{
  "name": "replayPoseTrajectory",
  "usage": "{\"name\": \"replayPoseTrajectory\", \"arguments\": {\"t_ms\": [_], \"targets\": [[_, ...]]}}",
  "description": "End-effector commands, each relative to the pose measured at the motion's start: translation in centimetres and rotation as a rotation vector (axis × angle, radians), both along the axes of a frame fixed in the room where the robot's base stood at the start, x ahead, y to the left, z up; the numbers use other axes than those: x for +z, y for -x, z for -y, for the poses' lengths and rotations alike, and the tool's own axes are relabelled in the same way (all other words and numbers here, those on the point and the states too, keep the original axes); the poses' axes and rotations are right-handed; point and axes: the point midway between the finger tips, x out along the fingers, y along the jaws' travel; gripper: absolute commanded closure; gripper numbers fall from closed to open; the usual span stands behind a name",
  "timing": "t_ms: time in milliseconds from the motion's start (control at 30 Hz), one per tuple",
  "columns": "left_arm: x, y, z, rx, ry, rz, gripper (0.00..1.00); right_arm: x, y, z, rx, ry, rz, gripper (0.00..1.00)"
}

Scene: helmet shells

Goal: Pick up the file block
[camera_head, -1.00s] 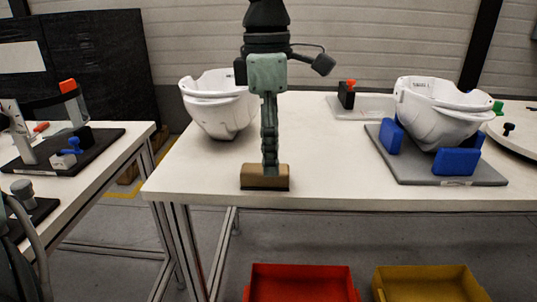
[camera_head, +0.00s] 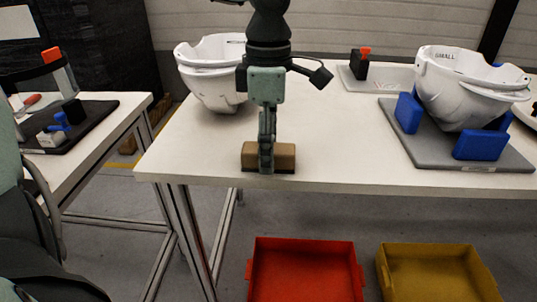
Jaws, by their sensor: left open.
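The file block (camera_head: 284,157) is a brown block with a dark underside, lying near the front edge of the white table (camera_head: 330,130). My left gripper (camera_head: 267,160) points straight down over the middle of the block, its fingers overlapping the block's front in the head view. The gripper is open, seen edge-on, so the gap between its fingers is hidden. I cannot tell whether the fingers touch the block. My right gripper is not in view.
A white helmet shell (camera_head: 213,82) stands behind left. Another shell (camera_head: 462,88) rests among blue supports (camera_head: 481,145) on a grey plate (camera_head: 440,146) at right. Red (camera_head: 305,241) and yellow (camera_head: 437,247) trays lie below the table. A side table with tools (camera_head: 75,128) stands left.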

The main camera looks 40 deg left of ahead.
Motion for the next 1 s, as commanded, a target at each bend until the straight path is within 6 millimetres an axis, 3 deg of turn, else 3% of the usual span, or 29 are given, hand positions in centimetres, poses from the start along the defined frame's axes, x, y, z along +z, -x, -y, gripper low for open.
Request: {"name": "replayPoseTrajectory", "arguments": {"t_ms": [267,767,1000], "targets": [[-0.4,-0.01,0.01,0.0,0.0,0.001,0.38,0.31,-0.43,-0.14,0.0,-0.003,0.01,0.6],[-0.34,-0.03,0.02,0.0,0.0,0.002,0.99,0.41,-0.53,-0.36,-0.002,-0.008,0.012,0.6],[-0.23,-0.05,0.02,0.0,0.0,0.002,1.0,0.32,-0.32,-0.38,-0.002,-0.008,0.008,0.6]]}}
